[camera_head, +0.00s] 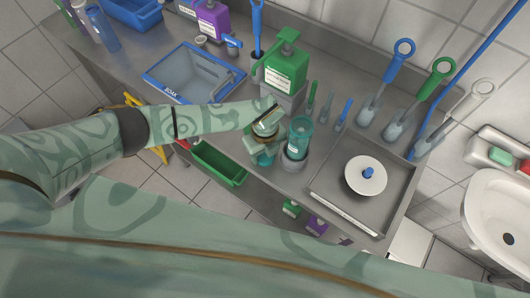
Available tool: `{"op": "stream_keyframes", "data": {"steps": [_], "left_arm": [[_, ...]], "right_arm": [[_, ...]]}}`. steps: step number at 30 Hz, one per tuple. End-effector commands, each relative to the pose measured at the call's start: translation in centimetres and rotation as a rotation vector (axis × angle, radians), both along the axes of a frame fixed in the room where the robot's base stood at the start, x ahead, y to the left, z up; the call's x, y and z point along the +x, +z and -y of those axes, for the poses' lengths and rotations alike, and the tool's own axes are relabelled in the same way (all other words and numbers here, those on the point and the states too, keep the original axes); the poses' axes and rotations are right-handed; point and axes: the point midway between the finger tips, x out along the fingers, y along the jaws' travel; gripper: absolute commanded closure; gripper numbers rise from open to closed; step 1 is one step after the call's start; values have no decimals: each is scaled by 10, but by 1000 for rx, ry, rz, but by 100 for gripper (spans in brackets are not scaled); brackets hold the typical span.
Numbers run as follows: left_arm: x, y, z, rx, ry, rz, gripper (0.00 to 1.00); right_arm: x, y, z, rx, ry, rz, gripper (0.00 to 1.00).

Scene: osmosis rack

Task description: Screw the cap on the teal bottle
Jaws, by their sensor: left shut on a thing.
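The teal bottle (299,131) stands upright in a round grey holder (295,158) near the front edge of the steel counter. A pale label shows on its side. My left gripper (263,155) is just left of the bottle, pointing down, close to it but apart as far as I can see. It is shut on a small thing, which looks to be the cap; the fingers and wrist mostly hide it. I cannot make out the bottle's mouth clearly. My right gripper is out of view.
A green pump bottle (286,68) stands behind. Small brushes (328,104) stand just right of the bottle, and large-handled brushes (395,75) farther right. A steel tray (325,187) holds a white disc (365,175). A blue-rimmed soak basin (165,88) lies left; a green bin (218,165) hangs below.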

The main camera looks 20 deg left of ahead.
Motion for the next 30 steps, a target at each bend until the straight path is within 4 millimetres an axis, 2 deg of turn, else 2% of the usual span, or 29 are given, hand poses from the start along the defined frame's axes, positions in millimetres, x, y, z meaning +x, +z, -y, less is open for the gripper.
{"op": "stream_keyframes", "data": {"steps": [5, 11, 21, 24, 30], "left_arm": [[0, 11, 0, 0, 0, 1, 66], [0, 41, -2, 1, 0, 1, 66], [-13, 106, -52, 2, 3, -1, 66], [-20, 113, -79, 3, 4, -2, 66], [-30, 126, -116, 1, 2, -1, 66]], "right_arm": [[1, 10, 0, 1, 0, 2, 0], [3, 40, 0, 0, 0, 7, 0], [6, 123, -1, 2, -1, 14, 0], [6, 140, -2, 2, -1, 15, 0], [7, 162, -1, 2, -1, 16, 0]]}}
